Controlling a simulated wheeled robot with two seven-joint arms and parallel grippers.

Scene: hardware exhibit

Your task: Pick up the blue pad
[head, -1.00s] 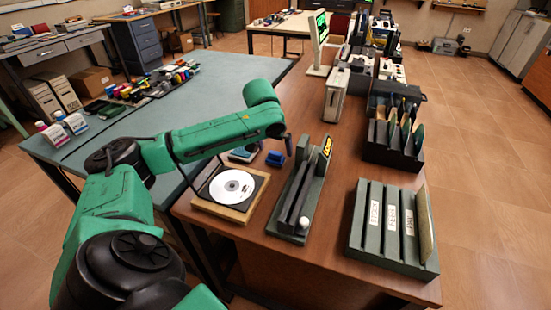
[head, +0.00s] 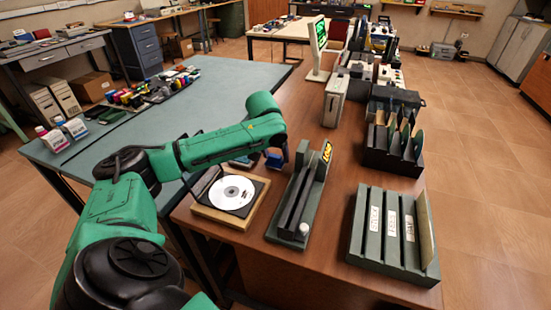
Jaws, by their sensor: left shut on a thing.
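The fingertips are mostly hidden, and I cannot tell whether the pad is clear of the table. My right gripper is not in view.
A wooden tray with a disc (head: 232,192) lies in front of the pad. A long green-grey holder (head: 301,195) stands to the right. A slotted rack (head: 392,235) and a dark divider box (head: 393,150) are farther right. A flat dark item (head: 241,162) lies left of the pad.

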